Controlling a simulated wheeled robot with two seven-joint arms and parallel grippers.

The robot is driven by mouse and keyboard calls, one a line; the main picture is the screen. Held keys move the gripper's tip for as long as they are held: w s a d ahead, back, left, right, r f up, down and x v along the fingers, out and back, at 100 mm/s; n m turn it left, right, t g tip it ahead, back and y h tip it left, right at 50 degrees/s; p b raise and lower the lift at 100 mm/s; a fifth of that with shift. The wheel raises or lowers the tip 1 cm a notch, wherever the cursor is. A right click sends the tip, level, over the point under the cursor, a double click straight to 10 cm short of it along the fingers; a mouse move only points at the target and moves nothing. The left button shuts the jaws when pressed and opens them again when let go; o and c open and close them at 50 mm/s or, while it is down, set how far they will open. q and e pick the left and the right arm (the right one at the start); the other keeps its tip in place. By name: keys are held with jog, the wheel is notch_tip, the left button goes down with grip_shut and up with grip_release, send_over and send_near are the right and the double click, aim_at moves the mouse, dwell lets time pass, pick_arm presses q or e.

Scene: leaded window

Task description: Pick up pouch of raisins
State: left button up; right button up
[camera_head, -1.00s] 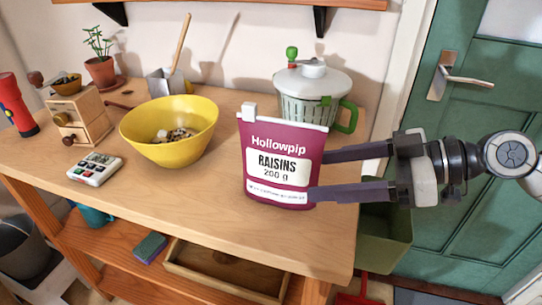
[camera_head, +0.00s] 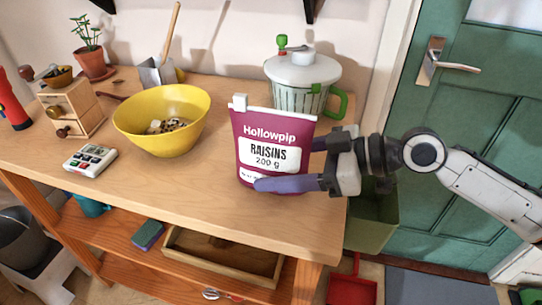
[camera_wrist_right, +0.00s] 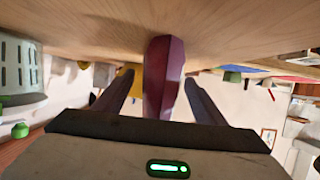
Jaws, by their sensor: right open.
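The pouch of raisins (camera_head: 272,140) is dark pink with a white label and a white clip at its top left corner. It stands upright near the right end of the wooden table. My right gripper (camera_head: 284,166) is open, with one finger in front of the pouch's lower part and the other going behind it. In the right wrist view the pouch (camera_wrist_right: 163,78) shows edge-on between the two spread fingers, with a gap on each side. My left gripper is not in view.
A yellow bowl (camera_head: 162,138) with bits inside stands left of the pouch. A lidded white-and-green pot (camera_head: 302,78) stands close behind it. A calculator-like device (camera_head: 90,159) and a wooden grinder (camera_head: 70,108) are further left. The table front (camera_head: 190,205) is clear.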

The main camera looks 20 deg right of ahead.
jog(key=shift+x, duration=0.85)
jog(key=shift+c, duration=0.5)
jog(key=shift+r, duration=0.15)
jog(key=c, duration=1.4)
